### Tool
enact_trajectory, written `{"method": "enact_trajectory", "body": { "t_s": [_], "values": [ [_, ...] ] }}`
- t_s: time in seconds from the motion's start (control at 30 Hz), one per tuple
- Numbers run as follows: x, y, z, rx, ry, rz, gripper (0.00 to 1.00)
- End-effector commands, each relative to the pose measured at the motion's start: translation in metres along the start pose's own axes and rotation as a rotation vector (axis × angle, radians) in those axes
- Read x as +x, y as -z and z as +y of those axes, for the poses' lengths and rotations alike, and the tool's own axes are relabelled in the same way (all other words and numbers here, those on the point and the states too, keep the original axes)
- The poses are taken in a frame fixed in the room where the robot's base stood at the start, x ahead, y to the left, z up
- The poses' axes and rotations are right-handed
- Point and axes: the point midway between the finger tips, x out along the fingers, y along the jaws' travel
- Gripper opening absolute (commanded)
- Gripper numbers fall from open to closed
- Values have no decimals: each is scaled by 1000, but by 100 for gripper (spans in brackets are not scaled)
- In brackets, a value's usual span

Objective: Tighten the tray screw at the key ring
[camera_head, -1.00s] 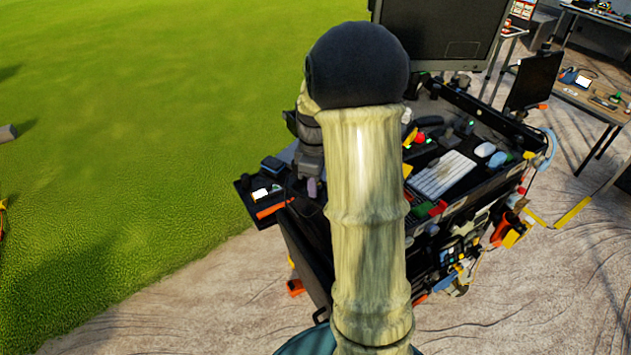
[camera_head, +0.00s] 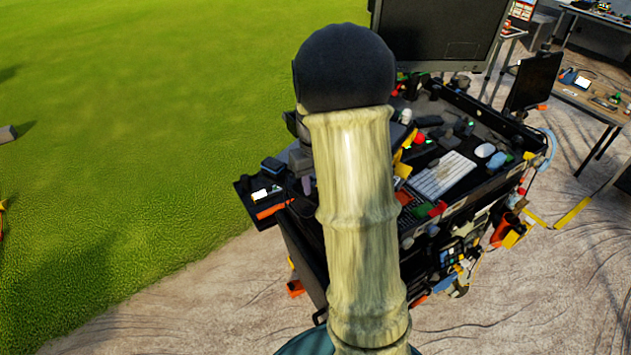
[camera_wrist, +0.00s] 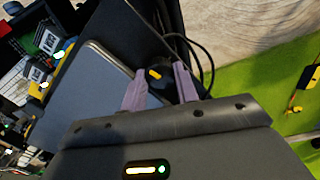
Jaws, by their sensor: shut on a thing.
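In the wrist view a round black knob with a yellow mark (camera_wrist: 157,74), which looks like the tray screw, sits between the two pale purple fingers of my gripper (camera_wrist: 160,88). The fingers are shut on its sides. A thin dark loop (camera_wrist: 202,50) curves beside the knob on the right; I cannot tell whether it is the key ring or a cable. In the head view my gripper (camera_head: 307,184) is small, and my own arm hides most of it and the knob.
A flat grey panel (camera_wrist: 88,88) lies left of the fingers. A side shelf with a lit device (camera_head: 266,195) juts from the cart's left. The cart top holds a keyboard (camera_head: 443,176) and a monitor (camera_head: 438,30). Grass lies open to the left.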

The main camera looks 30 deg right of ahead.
Motion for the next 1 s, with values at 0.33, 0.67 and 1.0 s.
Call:
{"method": "enact_trajectory", "body": {
  "t_s": [0.33, 0.67, 1.0],
  "values": [
    [-1, 1, 0, 77, -1, 4, 7],
    [-1, 1, 0, 78, -1, 5, 32],
    [-1, 0, 2, 79, -3, 2, 52]
  ]
}}
